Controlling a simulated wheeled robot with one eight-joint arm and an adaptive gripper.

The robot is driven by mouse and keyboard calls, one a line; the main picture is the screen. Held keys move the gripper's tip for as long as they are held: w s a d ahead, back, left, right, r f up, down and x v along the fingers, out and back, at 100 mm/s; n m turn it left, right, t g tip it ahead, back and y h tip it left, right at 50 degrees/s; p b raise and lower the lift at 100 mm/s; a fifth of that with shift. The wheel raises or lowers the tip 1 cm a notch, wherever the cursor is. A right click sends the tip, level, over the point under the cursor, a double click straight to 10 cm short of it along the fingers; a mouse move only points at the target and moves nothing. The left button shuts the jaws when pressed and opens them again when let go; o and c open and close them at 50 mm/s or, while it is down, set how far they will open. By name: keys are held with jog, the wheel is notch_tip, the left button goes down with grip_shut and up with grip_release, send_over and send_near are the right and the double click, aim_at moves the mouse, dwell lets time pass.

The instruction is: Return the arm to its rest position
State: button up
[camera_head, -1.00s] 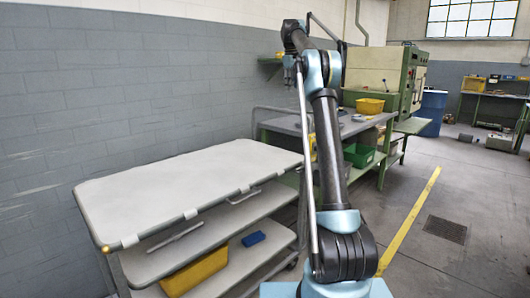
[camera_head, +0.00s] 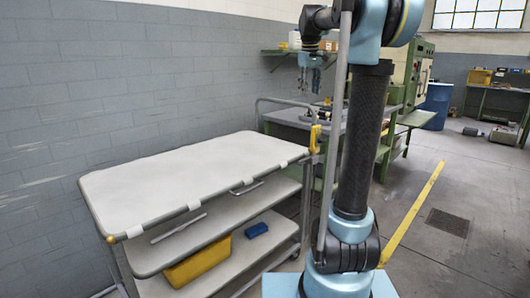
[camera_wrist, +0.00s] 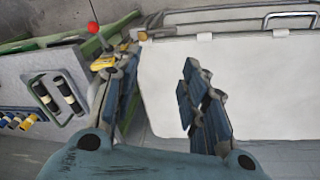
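My arm (camera_head: 358,150) stands upright from its blue base mount in the head view, with its elbow at the top edge of the picture. The forearm reaches away, and my gripper (camera_head: 310,78) hangs small and partly hidden beside the upper arm. In the wrist view, my gripper (camera_wrist: 158,78) shows two dark blue fingers spread apart with nothing between them. Behind them lie the white top of the cart and the grey bench surface.
A cart with a white top (camera_head: 195,175) stands at left. Its lower shelf holds a yellow bin (camera_head: 198,262) and a blue box (camera_head: 255,230). A grey workbench (camera_head: 290,117) stands behind. A blue barrel (camera_head: 436,105) is farther back.

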jog(key=s+f+m, duration=0.4)
jog(key=s+f, duration=3.1)
jog(key=s, duration=0.4)
jog(key=shift+d+f+m+y, duration=0.2)
jog(key=shift+f+m+y, duration=0.1)
jog(key=shift+y, duration=0.1)
jog(key=shift+w, duration=0.1)
jog(key=shift+w+f, duration=0.15)
jog(key=shift+w, duration=0.3)
